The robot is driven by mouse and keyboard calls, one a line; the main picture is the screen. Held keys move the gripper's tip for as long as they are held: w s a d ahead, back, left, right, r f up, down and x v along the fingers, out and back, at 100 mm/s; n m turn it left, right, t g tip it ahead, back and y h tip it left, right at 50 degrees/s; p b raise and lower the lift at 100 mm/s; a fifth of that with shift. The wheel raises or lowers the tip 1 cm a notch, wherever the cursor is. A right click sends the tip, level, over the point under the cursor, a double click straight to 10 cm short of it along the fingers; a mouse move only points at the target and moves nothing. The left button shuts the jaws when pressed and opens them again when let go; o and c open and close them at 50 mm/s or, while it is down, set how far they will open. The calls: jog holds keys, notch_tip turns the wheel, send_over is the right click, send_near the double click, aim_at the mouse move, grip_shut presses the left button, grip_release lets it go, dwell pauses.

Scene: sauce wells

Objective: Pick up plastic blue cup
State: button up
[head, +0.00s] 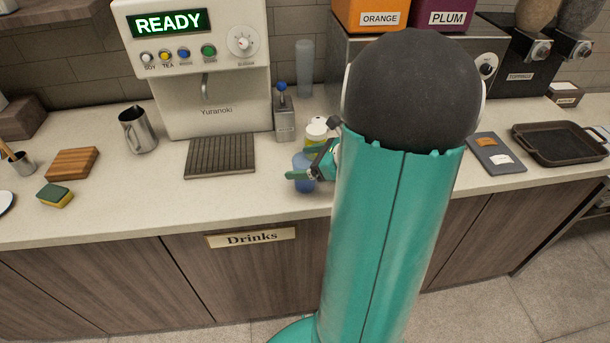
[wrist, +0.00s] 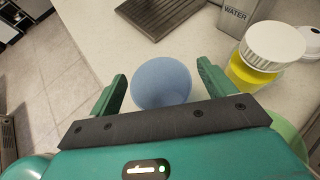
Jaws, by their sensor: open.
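The blue plastic cup (head: 304,172) stands on the counter right of the drip tray in the head view, partly hidden by my gripper (head: 308,176). In the wrist view the blue cup (wrist: 161,82) appears between the two green fingers of my gripper (wrist: 160,85). The fingers are open, one on each side of the cup, with a visible gap at both sides. The cup's lower part in the wrist view is hidden by my gripper's dark bar.
A white-lidded yellow container (wrist: 270,50) stands close right of the cup in the wrist view. A grey water dispenser (head: 284,118) is behind it. The drinks machine (head: 205,80) and its drip tray (head: 219,157) are to the left. The counter's front edge is close to the cup.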

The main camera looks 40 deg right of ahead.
jog(key=c, duration=1.3)
jog(key=shift+r, duration=0.1)
